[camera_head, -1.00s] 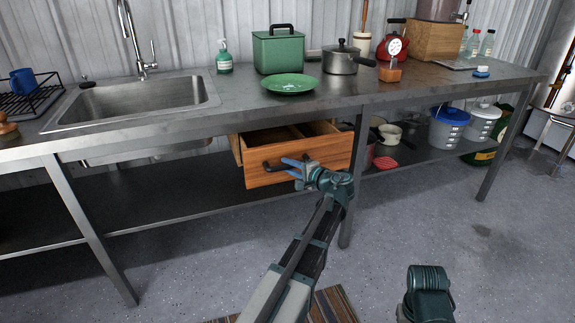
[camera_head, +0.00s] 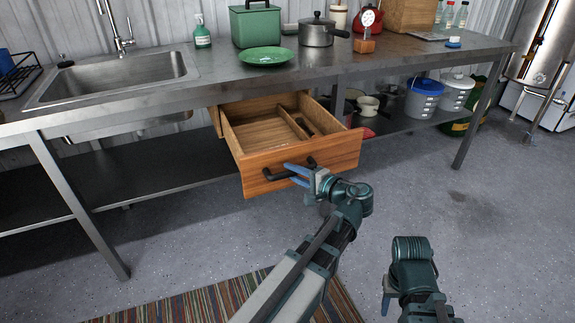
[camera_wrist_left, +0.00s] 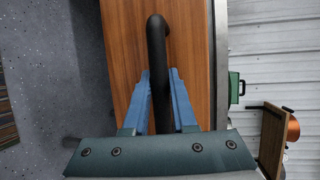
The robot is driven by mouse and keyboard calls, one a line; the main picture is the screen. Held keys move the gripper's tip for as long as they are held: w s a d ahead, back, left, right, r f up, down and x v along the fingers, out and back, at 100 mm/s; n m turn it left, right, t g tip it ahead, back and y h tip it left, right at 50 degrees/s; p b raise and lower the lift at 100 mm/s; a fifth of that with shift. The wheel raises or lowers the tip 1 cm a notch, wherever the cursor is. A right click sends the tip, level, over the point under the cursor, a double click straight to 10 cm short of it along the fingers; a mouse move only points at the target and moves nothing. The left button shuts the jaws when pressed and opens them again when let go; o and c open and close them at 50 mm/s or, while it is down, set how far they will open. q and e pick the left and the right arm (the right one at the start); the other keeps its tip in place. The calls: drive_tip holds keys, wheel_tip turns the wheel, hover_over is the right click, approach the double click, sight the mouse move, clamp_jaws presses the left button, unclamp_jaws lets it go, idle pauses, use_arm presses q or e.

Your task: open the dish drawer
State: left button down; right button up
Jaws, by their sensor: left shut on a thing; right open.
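The wooden dish drawer (camera_head: 300,165) hangs under the metal counter and is pulled well out. Its inside shows a divider and looks mostly empty. A black bar handle (camera_head: 275,174) is on its front. My left gripper (camera_head: 298,174) is shut on the handle near its right part. In the left wrist view the blue fingers (camera_wrist_left: 162,100) lie on either side of the black handle (camera_wrist_left: 156,50), against the wooden drawer front (camera_wrist_left: 120,40). My right gripper (camera_head: 386,298) is low at the front right, away from the drawer, open and empty.
A green plate (camera_head: 266,56), a green box (camera_head: 255,24) and a pot (camera_head: 316,32) stand on the counter (camera_head: 220,85) above. A table leg (camera_head: 85,215) stands left of the drawer. A striped rug (camera_head: 195,303) lies on the floor in front. The floor at right is clear.

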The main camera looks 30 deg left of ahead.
use_arm(q)
drive_tip(key=shift+s+d, duration=0.35)
drive_tip(key=shift+d, duration=0.1)
drive_tip(key=c, duration=0.7)
unclamp_jaws()
drive_tip(key=shift+c, duration=0.2)
use_arm(e)
drive_tip(key=shift+d, duration=0.1)
